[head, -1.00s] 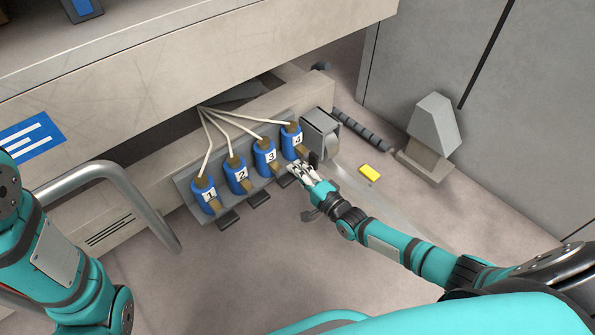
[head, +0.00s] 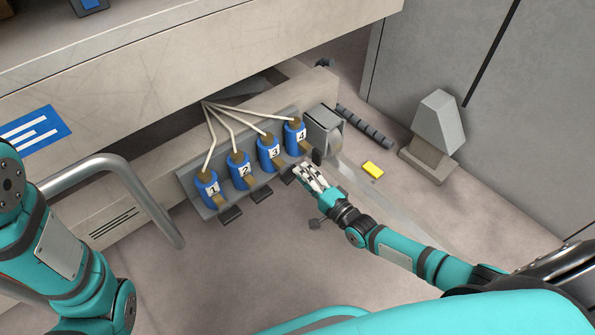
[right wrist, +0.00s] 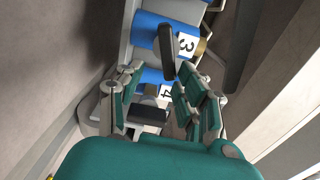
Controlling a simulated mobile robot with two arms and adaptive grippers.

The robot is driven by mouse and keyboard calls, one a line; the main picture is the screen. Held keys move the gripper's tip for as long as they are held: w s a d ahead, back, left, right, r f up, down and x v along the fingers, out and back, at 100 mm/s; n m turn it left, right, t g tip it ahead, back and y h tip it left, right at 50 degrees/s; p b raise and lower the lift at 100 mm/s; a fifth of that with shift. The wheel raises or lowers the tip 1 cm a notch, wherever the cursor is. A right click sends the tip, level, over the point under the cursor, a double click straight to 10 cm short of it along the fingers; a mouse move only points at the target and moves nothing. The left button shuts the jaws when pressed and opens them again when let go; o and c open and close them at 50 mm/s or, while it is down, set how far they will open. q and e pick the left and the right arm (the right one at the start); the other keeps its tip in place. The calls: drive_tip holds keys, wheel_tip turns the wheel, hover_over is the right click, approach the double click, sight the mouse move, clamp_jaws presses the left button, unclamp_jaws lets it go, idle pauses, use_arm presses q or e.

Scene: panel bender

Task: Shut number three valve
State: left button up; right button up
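The number three valve (head: 269,150) is a blue cylinder with a white label 3, third from the left in a row on a grey bracket. Its brass lever ends in a black paddle (head: 287,174). In the right wrist view the valve (right wrist: 148,31) is at the top, with a black paddle (right wrist: 168,50) in front of it. My right gripper (head: 306,171) is just right of that paddle, apparently apart from it. In the wrist view its fingers (right wrist: 158,85) are spread, with number four valve visible between them. My left gripper is out of view; only my left arm shows.
Valves 1 (head: 207,189), 2 (head: 238,170) and 4 (head: 294,137) stand beside it, with similar paddles. A grey box (head: 323,131) stands at the right end of the row. A yellow block (head: 372,168) lies on the floor. A metal rail (head: 145,205) is at left.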

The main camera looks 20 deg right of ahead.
drive_tip(key=v, duration=0.9)
drive_tip(key=shift+o, duration=0.2)
drive_tip(key=shift+a, duration=0.1)
